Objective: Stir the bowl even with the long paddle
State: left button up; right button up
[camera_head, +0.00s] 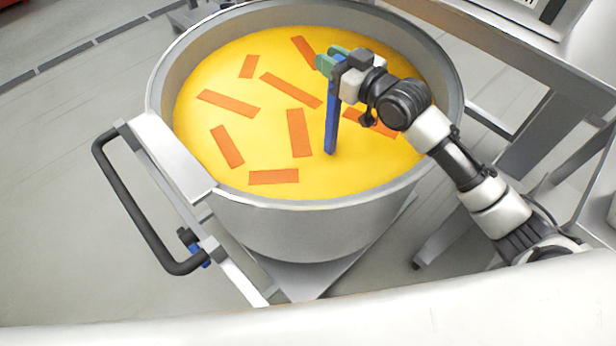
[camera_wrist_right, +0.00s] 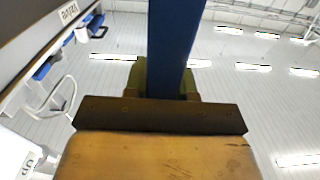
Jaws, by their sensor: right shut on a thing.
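A large grey metal bowl (camera_head: 300,225) stands in the middle of the head view. It holds a yellow mass (camera_head: 265,130) with several orange strips (camera_head: 299,133) spread over its surface. My right gripper (camera_head: 332,62) is over the right part of the bowl and shut on a long blue paddle (camera_head: 331,120). The paddle points down, and its lower end meets the yellow surface; whether it goes under is hard to tell. The blue paddle also shows between the fingers in the right wrist view (camera_wrist_right: 167,45). My left gripper is not in view.
A black handle (camera_head: 140,215) on a metal frame sticks out at the bowl's left side. A grey table (camera_head: 500,50) stands close at the right, behind my right arm. The floor at the left (camera_head: 60,150) is clear.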

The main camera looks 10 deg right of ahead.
jog(key=s+a+x, duration=0.2)
jog(key=a+x, duration=0.1)
jog(key=x, duration=1.1)
jog(key=p+v, duration=0.5)
jog(key=v, duration=0.4)
jog(key=shift+s+d, duration=0.3)
